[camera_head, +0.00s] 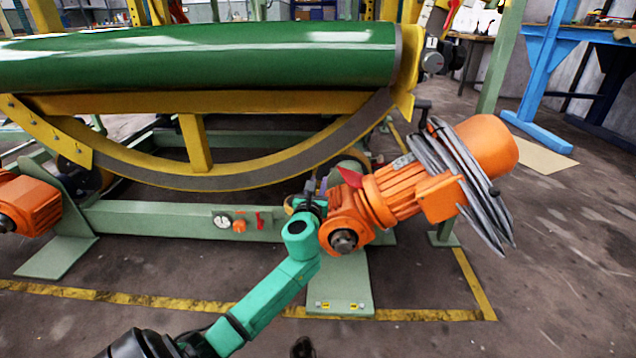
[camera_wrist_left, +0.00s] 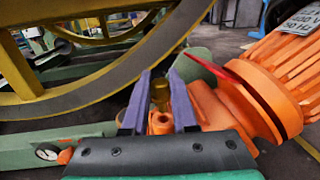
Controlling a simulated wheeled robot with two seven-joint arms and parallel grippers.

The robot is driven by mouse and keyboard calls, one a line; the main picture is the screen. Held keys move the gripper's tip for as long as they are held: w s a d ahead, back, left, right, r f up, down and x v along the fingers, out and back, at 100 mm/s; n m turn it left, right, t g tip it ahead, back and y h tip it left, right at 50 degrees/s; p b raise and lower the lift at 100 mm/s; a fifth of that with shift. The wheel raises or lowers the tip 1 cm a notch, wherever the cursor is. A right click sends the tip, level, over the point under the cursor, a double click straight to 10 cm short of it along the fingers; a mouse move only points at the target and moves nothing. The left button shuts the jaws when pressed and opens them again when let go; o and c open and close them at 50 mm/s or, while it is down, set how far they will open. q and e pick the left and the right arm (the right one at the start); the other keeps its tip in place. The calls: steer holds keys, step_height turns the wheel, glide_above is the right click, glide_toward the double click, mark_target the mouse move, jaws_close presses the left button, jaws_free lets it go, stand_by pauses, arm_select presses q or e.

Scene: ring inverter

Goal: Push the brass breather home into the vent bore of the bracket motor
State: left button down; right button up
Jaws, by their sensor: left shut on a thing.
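The orange bracket motor (camera_head: 406,192) sits on a green foot at the right end of the ring frame; its finned body and gear housing (camera_wrist_left: 208,107) show in the left wrist view. My left gripper (camera_head: 312,188) is beside the gear housing. In the left wrist view its two purple fingers (camera_wrist_left: 158,100) are shut on the brass breather (camera_wrist_left: 160,90). The vent bore (camera_wrist_left: 161,121) shows as a dark hole in an orange boss between the fingers, just below the breather in the picture. Whether the breather touches the bore's rim cannot be told. My right gripper is not in view.
A large green cylinder (camera_head: 200,58) lies in a yellow cradle ring (camera_head: 195,145) behind the motor. Grey cable coils (camera_head: 462,180) hang around the motor's far end. A red pointed piece (camera_wrist_left: 250,88) stands close to the housing. A gauge (camera_head: 221,221) is on the green beam.

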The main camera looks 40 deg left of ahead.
arm_select(q)
steer(key=shift+p, duration=0.3)
stand_by(0.9)
steer(key=shift+p, duration=0.4)
stand_by(0.3)
steer(key=shift+f+b, duration=1.3)
steer(key=shift+f, duration=0.4)
steer(key=c, duration=0.6)
jaws_free()
